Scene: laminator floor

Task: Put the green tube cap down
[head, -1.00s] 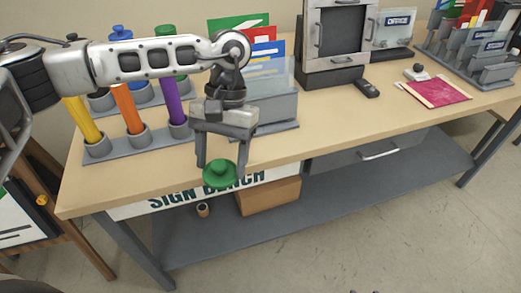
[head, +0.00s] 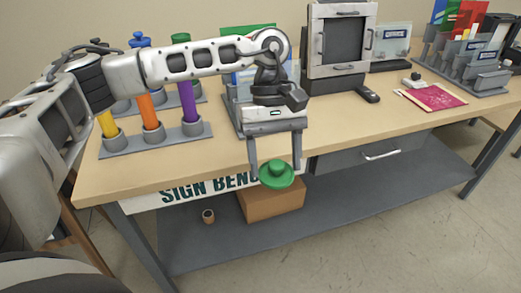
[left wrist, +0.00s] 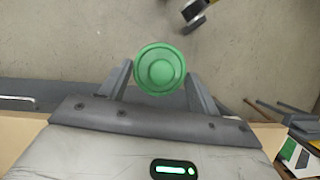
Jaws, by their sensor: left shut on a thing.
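The green tube cap (head: 276,175) is a round disc with a raised knob. My left gripper (head: 275,170) is shut on it and holds it in front of the bench's front edge, apart from the bench top. In the left wrist view the cap (left wrist: 160,69) sits between the two fingertips, its round face toward the camera. My right gripper is not in view.
The wooden bench top (head: 340,140) has free room right of my left gripper. A rack (head: 160,142) of coloured tubes stands at the left. A cardboard box (head: 270,203) is on the lower shelf.

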